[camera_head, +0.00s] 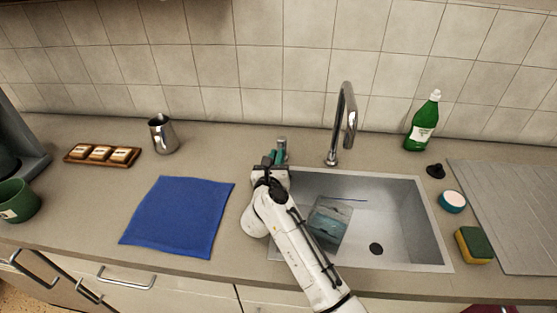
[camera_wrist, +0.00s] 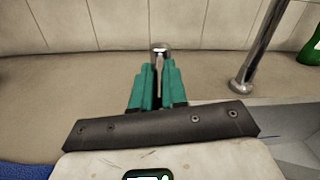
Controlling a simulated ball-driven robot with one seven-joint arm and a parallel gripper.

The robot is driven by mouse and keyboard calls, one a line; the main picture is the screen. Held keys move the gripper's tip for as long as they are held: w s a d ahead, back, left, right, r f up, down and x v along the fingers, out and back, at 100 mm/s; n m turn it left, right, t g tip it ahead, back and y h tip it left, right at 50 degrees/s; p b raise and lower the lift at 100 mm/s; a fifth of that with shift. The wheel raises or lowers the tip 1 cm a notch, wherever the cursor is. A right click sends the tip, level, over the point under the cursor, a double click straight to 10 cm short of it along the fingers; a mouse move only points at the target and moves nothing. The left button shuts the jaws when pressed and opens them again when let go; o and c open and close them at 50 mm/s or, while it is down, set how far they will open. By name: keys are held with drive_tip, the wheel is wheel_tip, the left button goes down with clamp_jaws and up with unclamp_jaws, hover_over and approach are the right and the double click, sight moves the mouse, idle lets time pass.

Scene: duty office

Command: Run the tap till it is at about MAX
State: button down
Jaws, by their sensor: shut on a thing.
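The chrome tap (camera_head: 345,115) rises behind the sink (camera_head: 405,215); its post also shows in the wrist view (camera_wrist: 262,45). My gripper (camera_head: 277,155) is left of the tap, at the sink's back left corner. Its teal fingers are shut on a small chrome tap handle (camera_head: 282,141), whose top shows between the fingertips in the wrist view (camera_wrist: 160,48). A clear, bluish container (camera_head: 329,222) stands in the sink, partly behind my arm. A thin dark blue line shows near its top. I cannot make out a MAX label, the water level or a stream from the spout.
A blue cloth (camera_head: 180,215) lies left of the sink. A steel jug (camera_head: 161,134) and a wooden tray (camera_head: 78,157) are further left. A green bottle (camera_head: 424,122), black stopper (camera_head: 435,170), round tub (camera_head: 452,201), sponge (camera_head: 473,245) and drainboard (camera_head: 515,215) are on the right.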

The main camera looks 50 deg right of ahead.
drive_tip(key=shift+w+a+m+g+h+b, duration=0.2)
drive_tip(key=shift+w+m+g+h+b, duration=0.2)
drive_tip(key=shift+m+g+b, duration=0.3)
drive_tip(key=c, duration=1.2)
unclamp_jaws()
drive_tip(key=shift+o, duration=0.2)
drive_tip(key=b+v, duration=0.1)
drive_tip(key=v, duration=0.9)
drive_tip(key=shift+s+a, duration=0.2)
drive_tip(key=shift+a, duration=0.15)
